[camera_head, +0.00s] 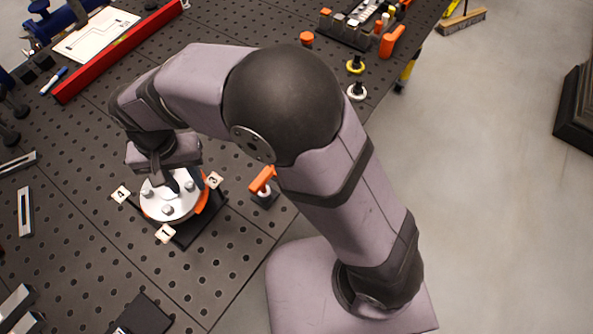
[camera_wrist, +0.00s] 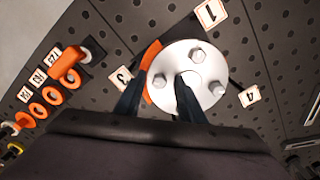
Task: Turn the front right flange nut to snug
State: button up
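A silver round flange (camera_head: 180,208) sits on a dark square base, with an orange part showing at its edge. It also shows in the wrist view (camera_wrist: 203,104). Hex nuts stand on it: one by tag 1 (camera_wrist: 197,55), one by tag 4 (camera_wrist: 216,88), and one on the tag 3 side (camera_wrist: 160,82). My gripper (camera_wrist: 160,82) is over the flange, its dark fingers apart. The nut on the tag 3 side shows between the fingertips; I cannot tell whether they touch it. The gripper hides part of the flange and the remaining tag. The head view shows my gripper (camera_head: 186,183) from above.
An orange-topped clamp (camera_head: 263,181) stands right of the flange. Orange rings (camera_wrist: 45,104) and numbered tags are beside it in the wrist view. A red bar (camera_head: 120,50) and a tool rack (camera_head: 355,22) lie toward the back. The perforated table is mostly clear around the flange.

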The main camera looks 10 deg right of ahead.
aim_at(190, 184)
jog(key=n+b, duration=0.1)
jog(key=n, duration=0.3)
jog(key=shift+d+f, duration=0.1)
jog(key=n, duration=0.3)
jog(key=shift+d+b, duration=0.1)
jog(key=shift+b, duration=0.2)
jog(key=n+b, duration=0.1)
jog(key=n, duration=0.3)
jog(key=shift+w, duration=0.1)
jog(key=n+b, duration=0.1)
jog(key=n, duration=0.2)
jog(key=shift+n, duration=0.5)
notch_tip(190, 184, up, 7)
jog(key=shift+w+r+b, duration=0.1)
jog(key=shift+b, duration=0.6)
jog(key=w+d+f+m, duration=0.2)
jog(key=d+m, duration=0.3)
jog(key=d, duration=0.5)
jog(key=w+d+f+m, duration=0.2)
jog(key=d+m, duration=0.2)
jog(key=d, duration=0.7)
jog(key=s+d+f+m+p, duration=0.1)
jog(key=s+d+f+m, duration=0.3)
jog(key=d, duration=0.5)
jog(key=shift+s+f+m, duration=0.4)
jog(key=shift+s+f, duration=0.7)
jog(key=shift+s, duration=0.1)
